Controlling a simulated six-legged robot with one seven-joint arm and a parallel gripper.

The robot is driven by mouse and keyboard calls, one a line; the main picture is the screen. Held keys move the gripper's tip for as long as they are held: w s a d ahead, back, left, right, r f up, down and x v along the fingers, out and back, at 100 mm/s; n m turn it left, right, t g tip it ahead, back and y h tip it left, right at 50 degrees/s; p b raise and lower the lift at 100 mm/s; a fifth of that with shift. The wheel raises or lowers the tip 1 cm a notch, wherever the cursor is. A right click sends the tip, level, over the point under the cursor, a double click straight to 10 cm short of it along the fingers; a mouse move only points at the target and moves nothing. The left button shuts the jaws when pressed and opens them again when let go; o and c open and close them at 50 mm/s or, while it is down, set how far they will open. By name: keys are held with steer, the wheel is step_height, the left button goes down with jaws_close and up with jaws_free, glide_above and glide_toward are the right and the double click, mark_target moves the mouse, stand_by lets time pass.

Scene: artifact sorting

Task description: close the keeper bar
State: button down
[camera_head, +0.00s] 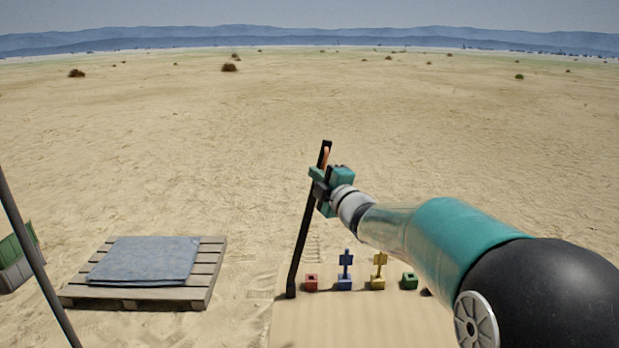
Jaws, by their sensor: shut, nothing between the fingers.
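The keeper bar (304,230) is a long black bar. It stands raised and leans slightly to the right, with its lower end at the left side of the board (350,318). An orange part (325,157) shows near its top. My gripper (321,187), teal and black, is at the upper part of the bar and overlaps it in the picture. It is shut with nothing held. I cannot tell whether it touches the bar. A blue piece (346,259) stands upright in a blue block (345,283), and a yellow piece (380,261) in a yellow block (377,283).
A red block (311,283) and a green block (409,281) flank the row, with no upright piece in either. A wooden pallet (213,270) with a grey-blue mat (145,260) lies left. A green and grey crate (17,262) is at far left. Open sand lies beyond.

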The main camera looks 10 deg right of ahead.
steer(key=shift+d, duration=0.25)
steer(key=shift+d+f, duration=0.1)
steer(key=s+d+f+m+t+h, duration=0.15)
steer(key=d+f+m, duration=0.3)
steer(key=d, duration=0.45)
steer(key=s+d+f+m+t, duration=0.25)
steer(key=d+f, duration=0.35)
steer(key=d, duration=0.3)
steer(key=s+d+f+m+h, duration=0.1)
steer(key=d+f+m+h, duration=0.2)
steer(key=d+f+m, duration=0.2)
steer(key=d+f+m+t+h, duration=0.1)
steer(key=d+f+m+h, duration=0.2)
steer(key=f, duration=0.9)
steer(key=d+m, duration=0.1)
steer(key=d, duration=0.2)
steer(key=shift+s+f+m, duration=0.3)
steer(key=shift+s+m, duration=0.1)
